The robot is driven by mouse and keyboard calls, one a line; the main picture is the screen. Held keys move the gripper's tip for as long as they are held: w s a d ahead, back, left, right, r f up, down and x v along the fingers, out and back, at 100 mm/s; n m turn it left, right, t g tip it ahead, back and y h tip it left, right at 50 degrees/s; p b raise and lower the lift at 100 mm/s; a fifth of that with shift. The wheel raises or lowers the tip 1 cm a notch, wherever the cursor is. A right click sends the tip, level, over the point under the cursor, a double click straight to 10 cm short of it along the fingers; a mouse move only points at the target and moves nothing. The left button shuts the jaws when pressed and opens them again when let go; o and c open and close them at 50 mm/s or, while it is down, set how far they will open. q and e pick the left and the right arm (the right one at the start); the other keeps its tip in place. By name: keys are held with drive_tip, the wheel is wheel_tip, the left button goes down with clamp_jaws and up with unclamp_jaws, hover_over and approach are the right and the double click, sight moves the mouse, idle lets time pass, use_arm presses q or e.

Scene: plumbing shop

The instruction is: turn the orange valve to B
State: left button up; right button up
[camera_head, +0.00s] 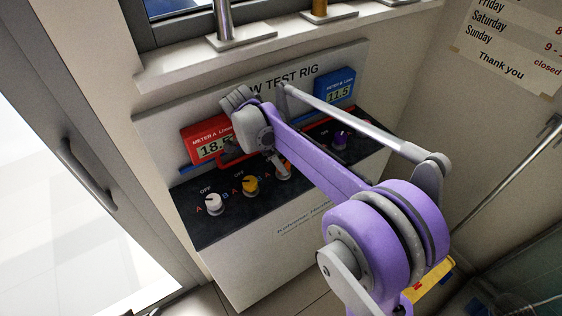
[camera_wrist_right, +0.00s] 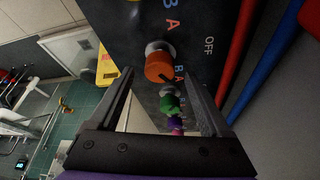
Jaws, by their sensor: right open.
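The orange valve (camera_wrist_right: 160,66) is a round knob on the dark panel in the right wrist view. In the head view the orange valve (camera_head: 284,172) is partly hidden by my right arm. A dark pointer mark shows on its lower right side in the wrist view; I cannot tell exactly which label it points at. Letters A and B (camera_wrist_right: 178,70) and the word OFF (camera_wrist_right: 208,45) are printed around it. My right gripper (camera_wrist_right: 163,82) is open and empty, its fingers on either side of the orange valve; contact cannot be told. My left gripper is out of view.
White (camera_head: 213,203) and yellow (camera_head: 250,185) knobs stand left of it. Green (camera_wrist_right: 170,104) and purple (camera_wrist_right: 176,123) knobs stand beyond it. Red (camera_head: 205,141) and blue (camera_head: 338,88) meters sit above. Red and blue pipes run along the panel. A window sill (camera_head: 200,66) overhangs the rig.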

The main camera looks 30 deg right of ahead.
drive_tip(key=v, duration=0.8)
drive_tip(key=shift+a+r, duration=0.15)
drive_tip(key=shift+r, duration=0.1)
drive_tip(key=s+a+f+n+t+y, duration=0.2)
drive_tip(key=s+f+n, duration=0.4)
drive_tip(key=s+n, duration=0.4)
drive_tip(key=s+a+f+n+t+y, duration=0.2)
drive_tip(key=s+f+n, duration=0.4)
drive_tip(key=s+n, duration=0.4)
drive_tip(key=shift+s+a+f+t+p, duration=0.3)
drive_tip(key=shift+s+a+t, duration=0.45)
drive_tip(key=shift+s+t, duration=0.35)
